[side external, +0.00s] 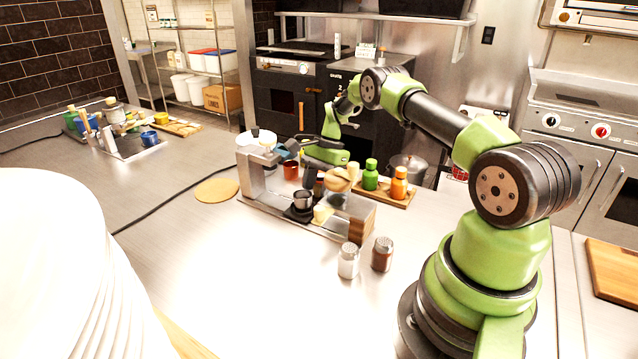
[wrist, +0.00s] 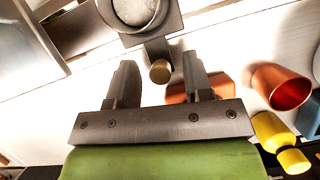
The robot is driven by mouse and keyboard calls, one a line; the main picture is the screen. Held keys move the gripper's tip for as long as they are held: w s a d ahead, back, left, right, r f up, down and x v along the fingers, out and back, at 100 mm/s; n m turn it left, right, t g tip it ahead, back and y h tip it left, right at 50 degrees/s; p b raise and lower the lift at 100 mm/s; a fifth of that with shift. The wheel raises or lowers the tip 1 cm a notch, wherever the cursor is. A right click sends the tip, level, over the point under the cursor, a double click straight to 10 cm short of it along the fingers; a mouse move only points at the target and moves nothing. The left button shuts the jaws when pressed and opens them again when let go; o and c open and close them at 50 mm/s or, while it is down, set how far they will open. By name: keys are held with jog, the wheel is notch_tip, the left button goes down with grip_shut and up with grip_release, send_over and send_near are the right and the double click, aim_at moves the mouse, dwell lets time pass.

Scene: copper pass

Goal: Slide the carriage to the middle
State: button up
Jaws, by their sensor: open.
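The carriage (side external: 297,214) is a dark block holding a small metal cup, on a low metal track (side external: 278,213) between a steel post on the left and a wooden block on the right. In the wrist view the carriage (wrist: 176,22) is at the top, with a dark arm ending in a brass knob (wrist: 160,71). My gripper (wrist: 158,62) is open, its two dark fingers either side of the knob with gaps visible; nothing is held. In the side view my gripper (side external: 300,146) is small and partly mixed with the fixture, so contact is unclear there.
A copper cup (wrist: 282,87) and a yellow bottle (wrist: 275,132) lie right of my fingers in the wrist view. Green (side external: 370,177) and orange (side external: 399,186) bottles stand on a wooden tray. Two shakers (side external: 348,262) stand in front.

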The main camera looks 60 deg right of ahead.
jog(key=v, duration=1)
jog(key=s+a+r+n+t+h, duration=0.25)
jog(key=a+r+n, duration=0.55)
jog(key=a+r, duration=1)
jog(key=s+a+r+n+t, duration=0.1)
jog(key=s+a+n, duration=0.3)
jog(key=s, duration=0.5)
jog(key=s+a+r+n+t, duration=0.1)
jog(key=s+a+n+t, duration=0.2)
jog(key=s, duration=0.6)
jog(key=shift+a+n, duration=0.4)
jog(key=shift+a, duration=0.3)
